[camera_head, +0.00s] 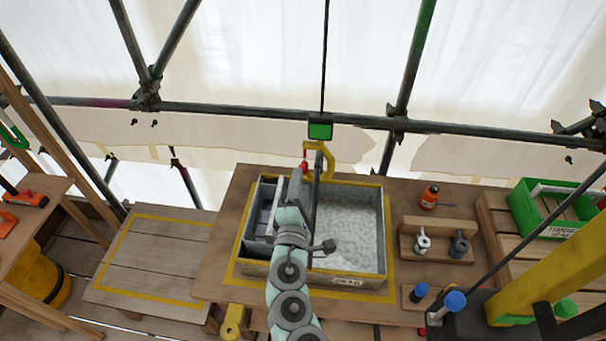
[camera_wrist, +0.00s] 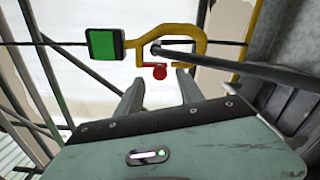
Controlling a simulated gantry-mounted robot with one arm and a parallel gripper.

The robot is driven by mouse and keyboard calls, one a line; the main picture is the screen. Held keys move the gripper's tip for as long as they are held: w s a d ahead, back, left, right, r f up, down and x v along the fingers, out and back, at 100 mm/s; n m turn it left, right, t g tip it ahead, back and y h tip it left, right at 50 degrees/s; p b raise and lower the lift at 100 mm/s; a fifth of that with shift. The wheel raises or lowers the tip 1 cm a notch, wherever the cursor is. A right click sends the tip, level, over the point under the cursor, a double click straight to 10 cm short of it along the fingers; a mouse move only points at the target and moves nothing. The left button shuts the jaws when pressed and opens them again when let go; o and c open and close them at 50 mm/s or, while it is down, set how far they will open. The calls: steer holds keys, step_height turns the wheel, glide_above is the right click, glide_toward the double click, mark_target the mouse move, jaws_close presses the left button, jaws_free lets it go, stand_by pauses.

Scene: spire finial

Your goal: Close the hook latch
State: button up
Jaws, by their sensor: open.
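A yellow hook (camera_head: 327,153) hangs on a thin line under a block with a green face (camera_head: 320,131), above the back of the tray. In the wrist view the hook (camera_wrist: 203,47) curves around the end of a dark rod, and the green-faced block (camera_wrist: 105,44) is at its left. A red knob (camera_wrist: 157,72) sits just below the hook's opening; it also shows in the head view (camera_head: 304,166). Whether the latch spans the opening is unclear. My gripper (camera_wrist: 160,76) is open, its fingertips on either side of the knob in the picture; contact is unclear.
A grey tray (camera_head: 383,225) stands on the wooden bench below my arm. To its right are an orange bottle (camera_head: 430,196) and a wooden holder (camera_head: 405,247) with fittings. A green crate (camera_head: 525,209) stands far right. Scaffold tubes (camera_head: 230,107) cross behind the hook.

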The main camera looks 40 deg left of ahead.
steer(key=shift+v, duration=2.5)
